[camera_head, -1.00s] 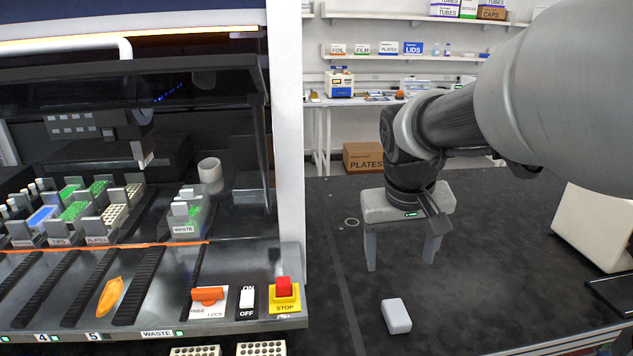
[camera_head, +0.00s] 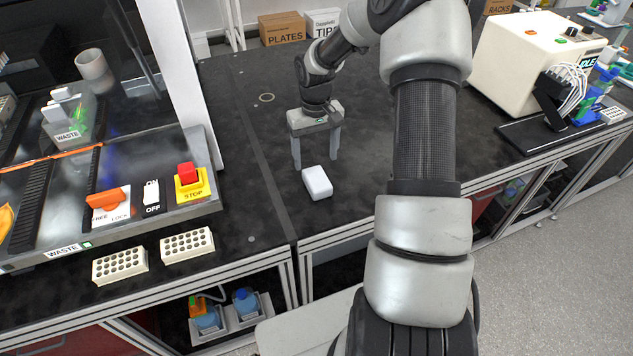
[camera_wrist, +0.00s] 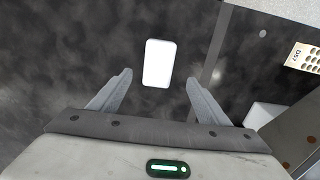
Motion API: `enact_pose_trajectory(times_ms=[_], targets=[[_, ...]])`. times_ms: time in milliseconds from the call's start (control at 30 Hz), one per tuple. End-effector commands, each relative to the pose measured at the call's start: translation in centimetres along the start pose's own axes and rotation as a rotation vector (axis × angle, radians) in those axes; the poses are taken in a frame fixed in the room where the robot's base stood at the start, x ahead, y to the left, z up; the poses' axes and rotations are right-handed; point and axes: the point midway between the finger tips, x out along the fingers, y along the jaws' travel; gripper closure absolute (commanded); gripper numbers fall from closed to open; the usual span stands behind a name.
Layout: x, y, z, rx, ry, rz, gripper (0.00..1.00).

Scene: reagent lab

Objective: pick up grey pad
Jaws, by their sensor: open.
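The pad (camera_head: 317,182) is a small, pale grey-white block with rounded corners. It lies flat on the dark bench top near the front edge. In the wrist view the pad (camera_wrist: 157,63) lies ahead of the fingertips, roughly centred between them and a little beyond. My gripper (camera_head: 315,167) points down with two grey fingers spread apart and empty, just behind the pad in the head view. The wrist view shows my gripper (camera_wrist: 158,78) open, with nothing between its fingers.
Two white racks with holes (camera_head: 187,245) stand at the bench front left, beside the machine with the red stop button (camera_head: 187,172). A white instrument (camera_head: 535,62) with cables stands at the right. Cardboard boxes (camera_head: 283,29) stand behind. The bench around the pad is clear.

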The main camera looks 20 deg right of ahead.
Motion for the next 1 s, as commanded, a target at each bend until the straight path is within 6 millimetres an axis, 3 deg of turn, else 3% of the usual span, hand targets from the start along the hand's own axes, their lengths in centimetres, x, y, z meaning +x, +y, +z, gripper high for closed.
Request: enact_pose_trajectory(times_ms=[133, 433, 700, 1000], targets=[[2.9, 0.0, 0.1, 0.000, -0.003, -0.002, 0.30], [5.2, 0.1, 0.1, 0.000, -0.002, 0.000, 0.30], [9.0, 0.3, 0.0, 0.000, -0.001, -0.001, 0.30], [9.6, 0.3, 0.0, 0.000, 0.000, 0.001, 0.30]])
